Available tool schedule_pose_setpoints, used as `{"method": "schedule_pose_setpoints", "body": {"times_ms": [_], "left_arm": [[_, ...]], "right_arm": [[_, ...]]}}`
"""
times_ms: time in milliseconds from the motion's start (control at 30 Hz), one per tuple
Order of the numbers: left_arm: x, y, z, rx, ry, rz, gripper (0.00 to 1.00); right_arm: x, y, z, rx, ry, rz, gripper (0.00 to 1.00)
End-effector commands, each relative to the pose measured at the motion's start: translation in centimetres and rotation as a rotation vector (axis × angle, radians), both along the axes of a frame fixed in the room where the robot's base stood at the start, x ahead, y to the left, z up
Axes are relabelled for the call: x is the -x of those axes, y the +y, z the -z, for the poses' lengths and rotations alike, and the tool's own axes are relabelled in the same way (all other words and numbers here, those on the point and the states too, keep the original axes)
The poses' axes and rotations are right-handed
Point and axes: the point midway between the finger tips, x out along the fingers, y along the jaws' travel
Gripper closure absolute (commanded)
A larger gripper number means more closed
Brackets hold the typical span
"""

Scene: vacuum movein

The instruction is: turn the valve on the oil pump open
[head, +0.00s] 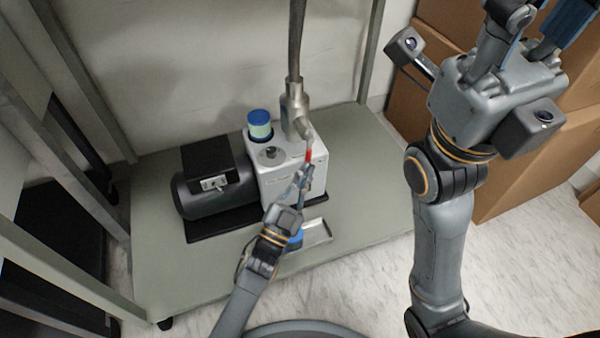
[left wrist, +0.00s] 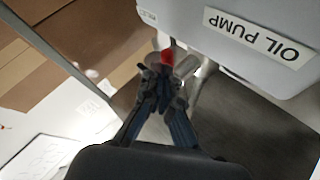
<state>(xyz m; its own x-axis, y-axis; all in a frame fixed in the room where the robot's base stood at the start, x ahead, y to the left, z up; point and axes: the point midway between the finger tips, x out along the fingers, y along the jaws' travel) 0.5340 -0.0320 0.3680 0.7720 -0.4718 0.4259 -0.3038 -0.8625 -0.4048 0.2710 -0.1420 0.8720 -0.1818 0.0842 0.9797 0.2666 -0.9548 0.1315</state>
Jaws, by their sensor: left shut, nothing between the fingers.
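The oil pump (head: 280,172) is a white box with a black motor, standing on a low grey-green cart. It carries a metal pipe fitting (head: 296,112) on top, with a red valve handle (head: 309,155) at its side. My left gripper (head: 305,172) is shut and empty, its fingertips at the red handle. In the left wrist view the closed fingertips (left wrist: 161,70) sit right beside the red handle (left wrist: 167,57), below the pump's "OIL PUMP" label (left wrist: 258,37); I cannot tell whether they touch. My right gripper (head: 515,45) is raised at the upper right, partly cut off by the picture edge.
The cart shelf (head: 360,200) has bare room right of the pump. A hose (head: 296,40) rises from the fitting. Cart posts (head: 372,50) and cardboard boxes (head: 530,175) stand around.

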Motion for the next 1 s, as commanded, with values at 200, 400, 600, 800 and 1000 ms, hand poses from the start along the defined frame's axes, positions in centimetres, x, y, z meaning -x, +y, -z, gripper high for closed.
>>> {"method": "schedule_pose_setpoints", "body": {"times_ms": [200, 400, 600, 800, 1000], "left_arm": [[-0.2, -0.4, 0.1, 0.000, 0.000, 0.000, 1.00], [-0.2, -0.6, 0.2, -0.001, 0.001, 0.000, 1.00], [-0.2, -0.6, 0.2, -0.001, 0.001, 0.000, 1.00], [-0.2, -0.6, 0.1, -0.001, 0.001, 0.000, 1.00], [-0.2, -0.6, -2.2, 0.002, -0.006, 0.001, 1.00]], "right_arm": [[0.0, 0.0, 0.0, 0.000, 0.000, 0.000, 0.64], [0.0, 0.0, 0.0, 0.000, -0.001, 0.000, 0.64], [0.0, 0.0, 0.1, 0.000, 0.001, -0.001, 0.64], [-0.3, 0.0, 0.2, 0.000, 0.009, 0.001, 0.64], [-0.2, 0.0, 0.1, 0.000, 0.006, 0.000, 0.64]]}}
